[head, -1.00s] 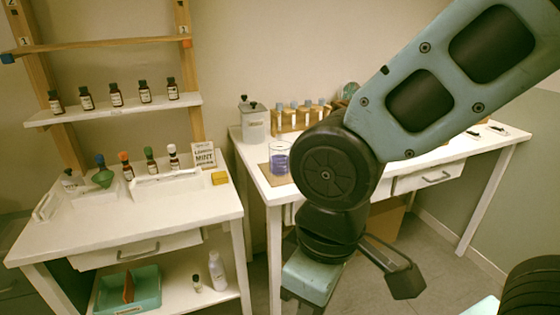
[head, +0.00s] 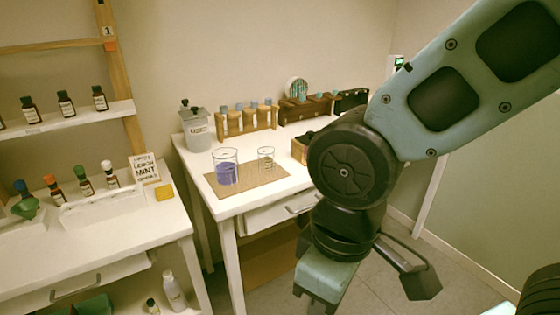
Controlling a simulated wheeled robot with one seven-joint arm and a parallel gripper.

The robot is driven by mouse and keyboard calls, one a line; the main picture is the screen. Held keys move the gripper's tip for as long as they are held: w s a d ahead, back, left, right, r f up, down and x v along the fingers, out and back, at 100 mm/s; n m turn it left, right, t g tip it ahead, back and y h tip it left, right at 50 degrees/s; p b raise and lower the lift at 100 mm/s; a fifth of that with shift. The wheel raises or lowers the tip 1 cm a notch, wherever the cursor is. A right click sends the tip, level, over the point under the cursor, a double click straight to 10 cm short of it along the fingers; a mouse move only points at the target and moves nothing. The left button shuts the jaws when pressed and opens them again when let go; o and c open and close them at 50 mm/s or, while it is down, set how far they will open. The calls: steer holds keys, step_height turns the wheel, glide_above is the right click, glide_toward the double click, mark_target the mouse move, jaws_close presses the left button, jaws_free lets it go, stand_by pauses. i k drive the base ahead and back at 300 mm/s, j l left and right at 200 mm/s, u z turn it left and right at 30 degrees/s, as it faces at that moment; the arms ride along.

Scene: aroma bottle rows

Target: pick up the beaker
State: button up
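A glass beaker with purple liquid (head: 227,173) stands upright on a brown mat (head: 248,194) on the white table, centre-left in the head view. A smaller clear beaker (head: 266,159) stands to its right on the same mat, apart from it. My gripper (head: 368,292) hangs low in front of the table, to the right of and nearer than both beakers, touching neither. One dark finger shows at its right; the other side is partly hidden by my wrist. I see nothing held, and its opening is unclear.
A lidded grey jar (head: 196,130), a wooden rack of tubes (head: 246,122) and a darker rack (head: 306,107) stand behind the mat. My arm hides the table's right part. A shelf of bottles (head: 68,117) and a sign (head: 144,168) are at left.

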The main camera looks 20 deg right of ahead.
mark_target(225, 159)
steer(key=i+j+z, duration=0.1)
steer(key=j+z, duration=0.15)
steer(key=z, duration=0.2)
steer(key=j+z, duration=0.25)
steer(key=z, duration=0.2)
steer(key=j+z, duration=0.2)
steer(key=j, duration=1.25)
steer(key=j+z, duration=0.25)
steer(key=j, duration=1.2)
